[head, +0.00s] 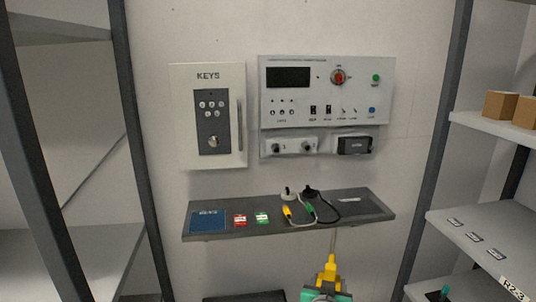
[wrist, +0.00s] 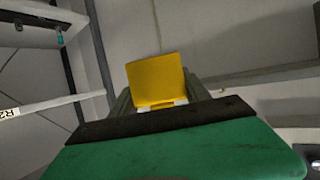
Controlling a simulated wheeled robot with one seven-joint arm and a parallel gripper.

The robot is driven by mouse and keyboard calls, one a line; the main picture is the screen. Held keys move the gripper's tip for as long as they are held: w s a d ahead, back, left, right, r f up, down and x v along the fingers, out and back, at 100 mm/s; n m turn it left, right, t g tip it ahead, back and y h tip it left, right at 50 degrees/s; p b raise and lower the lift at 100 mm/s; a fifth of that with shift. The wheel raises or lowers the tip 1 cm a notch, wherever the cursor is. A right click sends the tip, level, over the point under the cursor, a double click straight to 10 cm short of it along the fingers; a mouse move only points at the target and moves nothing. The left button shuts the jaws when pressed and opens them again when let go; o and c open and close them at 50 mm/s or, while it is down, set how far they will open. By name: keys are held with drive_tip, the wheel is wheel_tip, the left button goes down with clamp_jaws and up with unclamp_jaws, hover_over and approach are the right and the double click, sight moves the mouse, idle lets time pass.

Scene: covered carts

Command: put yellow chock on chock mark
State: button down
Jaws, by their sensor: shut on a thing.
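The yellow chock (head: 328,268) is at the bottom of the head view, below the wall shelf. My gripper (head: 327,288), with a green body, is shut on it from below. In the wrist view the yellow chock (wrist: 158,80) stands up as a flat yellow face between the two fingers of my gripper (wrist: 160,100). A thin pale strip rises from the chock's top towards the shelf in the head view; I cannot tell what it is. I see no chock mark in either view.
A grey wall shelf (head: 340,211) holds cables, a blue booklet (head: 207,221), a red tag (head: 240,219) and a green tag (head: 262,217). Above hang a key cabinet (head: 230,115) and a control panel (head: 325,92). Racks stand on both sides. A dark object (head: 245,297) lies low left of my gripper.

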wheel_tip(320, 180, up, 11)
drive_tip(key=p, duration=0.8)
drive_tip(key=shift+a+f+n+y, duration=0.25)
drive_tip(key=shift+n+y, duration=0.15)
drive_tip(key=shift+y, duration=0.1)
drive_tip(key=s+a+f+n+y, duration=0.25)
drive_tip(key=a+n+y, duration=0.4)
drive_tip(key=a, duration=0.65)
drive_tip(key=w+d+r+m+h, duration=0.1)
drive_tip(key=d+r+m, duration=0.1)
drive_tip(key=d, duration=0.4)
drive_tip(key=d+r+m+h, duration=0.2)
drive_tip(key=d, duration=0.5)
drive_tip(key=shift+w+d+r+t, duration=0.25)
drive_tip(key=shift+w+r+t, duration=0.15)
